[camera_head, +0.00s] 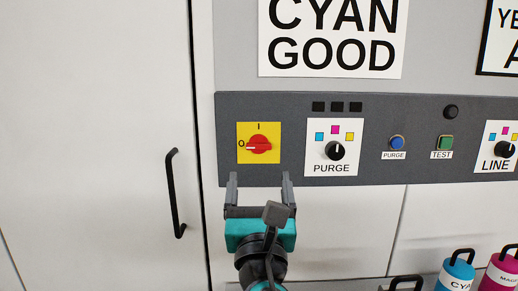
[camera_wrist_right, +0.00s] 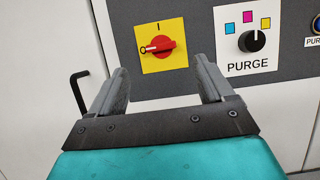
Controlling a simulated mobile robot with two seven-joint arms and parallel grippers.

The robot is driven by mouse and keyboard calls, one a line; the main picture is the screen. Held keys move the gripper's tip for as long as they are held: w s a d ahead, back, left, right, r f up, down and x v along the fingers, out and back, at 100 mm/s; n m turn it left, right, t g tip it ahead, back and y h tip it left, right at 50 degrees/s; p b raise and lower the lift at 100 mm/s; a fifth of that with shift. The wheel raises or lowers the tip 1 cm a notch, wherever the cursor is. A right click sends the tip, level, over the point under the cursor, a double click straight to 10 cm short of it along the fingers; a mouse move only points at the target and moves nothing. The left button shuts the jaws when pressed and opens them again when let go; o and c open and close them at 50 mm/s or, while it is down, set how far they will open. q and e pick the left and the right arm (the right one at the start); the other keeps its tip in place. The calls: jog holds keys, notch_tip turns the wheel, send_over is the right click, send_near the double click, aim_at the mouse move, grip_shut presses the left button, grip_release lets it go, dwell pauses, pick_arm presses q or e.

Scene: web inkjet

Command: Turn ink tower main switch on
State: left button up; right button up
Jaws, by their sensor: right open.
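The main switch is a red rotary knob (camera_head: 259,144) on a yellow plate (camera_head: 271,128) marked I at the top and O at the left. Its white pointer faces left, toward the O. In the right wrist view the knob (camera_wrist_right: 162,47) shows beyond and between my fingers, pointer also at O. My right gripper (camera_head: 260,181) is open and empty, just below the yellow plate in the head view; in the wrist view its two fingers (camera_wrist_right: 162,82) stand apart. It appears not to touch the knob. My left gripper is not in view.
Right of the switch on the dark panel (camera_head: 375,109) are a PURGE selector (camera_head: 334,151), a blue button (camera_head: 396,142), a green TEST button (camera_head: 445,143) and a LINE selector (camera_head: 505,149). A black door handle (camera_head: 173,193) stands at left. Ink bottles (camera_head: 456,274) sit lower right.

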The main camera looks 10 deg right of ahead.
aim_at(259, 147)
jog(key=x, duration=0.8)
jog(key=shift+p, duration=0.35)
jog(key=shift+w+d+r, duration=0.1)
jog(key=shift+w+d, duration=0.05)
jog(key=shift+w, duration=0.3)
jog(key=shift+c, duration=0.5)
jog(key=c, duration=0.9)
jog(key=shift+c, duration=0.2)
